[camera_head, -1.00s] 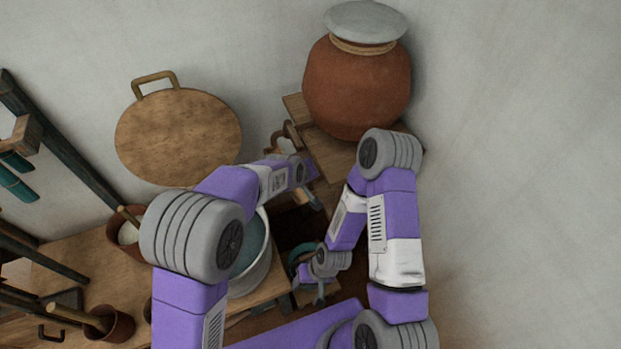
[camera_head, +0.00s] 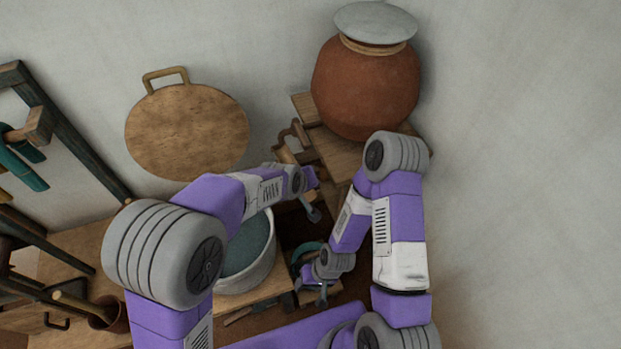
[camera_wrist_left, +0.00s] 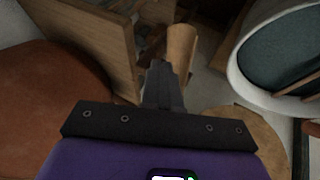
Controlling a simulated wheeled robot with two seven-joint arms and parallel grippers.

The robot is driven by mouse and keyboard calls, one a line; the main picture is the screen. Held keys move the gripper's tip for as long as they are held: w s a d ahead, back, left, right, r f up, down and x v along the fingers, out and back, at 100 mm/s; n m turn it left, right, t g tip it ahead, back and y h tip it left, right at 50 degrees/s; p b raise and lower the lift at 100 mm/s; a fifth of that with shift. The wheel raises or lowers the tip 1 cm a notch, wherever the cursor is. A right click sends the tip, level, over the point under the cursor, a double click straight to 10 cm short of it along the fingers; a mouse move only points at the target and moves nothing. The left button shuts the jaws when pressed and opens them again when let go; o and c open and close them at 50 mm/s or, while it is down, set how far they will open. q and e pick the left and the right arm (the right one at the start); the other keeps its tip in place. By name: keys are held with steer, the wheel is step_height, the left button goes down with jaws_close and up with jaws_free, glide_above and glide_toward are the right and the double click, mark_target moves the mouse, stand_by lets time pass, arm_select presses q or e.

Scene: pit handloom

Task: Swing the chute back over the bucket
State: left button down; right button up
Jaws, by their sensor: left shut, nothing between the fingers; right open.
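The chute appears to be the tan, rounded wooden piece (camera_wrist_left: 182,48) just beyond my left fingers in the left wrist view; its far part is hidden. In the head view, my left gripper (camera_head: 313,211) is shut and empty, in front of the wooden stand. In the left wrist view its dark fingers (camera_wrist_left: 163,85) are together, close below the tan piece; I cannot tell if they touch. My right gripper (camera_head: 318,294) is open, low down beside a teal curved rim (camera_head: 304,251). This rim may belong to the bucket, which is mostly hidden by my arm.
A lidded terracotta pot (camera_head: 366,90) stands on a wooden stand (camera_head: 338,150). A pale basin (camera_head: 258,276) of teal liquid sits on the low table, partly behind my left arm. A round wooden board (camera_head: 187,132) leans on the wall. Dark loom beams stand at left.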

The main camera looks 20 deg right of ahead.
arm_select(q)
steer(key=s+r+p, duration=0.1)
steer(key=s+r, duration=0.3)
steer(key=r, duration=0.2)
steer(key=shift+a+r, duration=0.2)
steer(key=shift+r, duration=0.05)
steer(key=a+f+n+g+y, duration=0.1)
steer(key=a+f+g+y, duration=0.1)
steer(key=a+f, duration=1.45)
steer(key=s+a+f+g, duration=0.1)
steer(key=s+a+f, duration=0.3)
steer(key=s+f, duration=0.2)
steer(key=s+a+f+n+g+h, duration=0.1)
steer(key=s+a+f, duration=0.3)
steer(key=s+f, duration=0.3)
steer(key=shift+s, duration=0.55)
